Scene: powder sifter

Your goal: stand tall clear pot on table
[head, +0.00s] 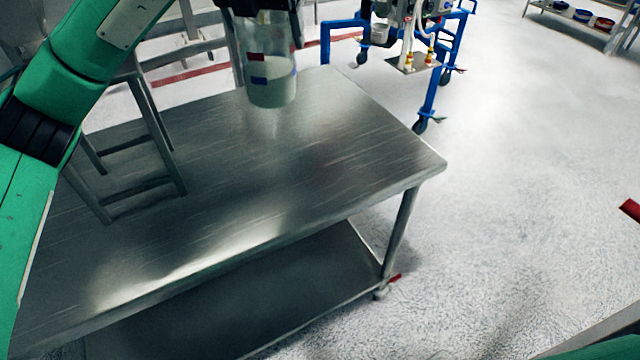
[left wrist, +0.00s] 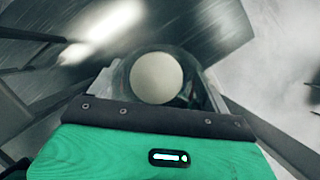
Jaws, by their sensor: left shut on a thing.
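The tall clear pot (head: 271,84) is upright near the far edge of the steel table (head: 330,150) in the head view. It holds pale powder and has small red and blue marks on its side. My left gripper (head: 265,14) is shut on its upper part, with the fingers at the top edge of the picture. I cannot tell whether the pot's base touches the table or hangs just above it. In the left wrist view the pot (left wrist: 157,78) shows from above, its round powder surface between the fingers. My right gripper is not in view.
The table top is bare in front and to the right of the pot. A grey metal frame (head: 150,120) shows at the table's left. A blue wheeled frame with equipment (head: 432,75) stands beyond the far right corner. A shelf with bowls (head: 580,18) is far right.

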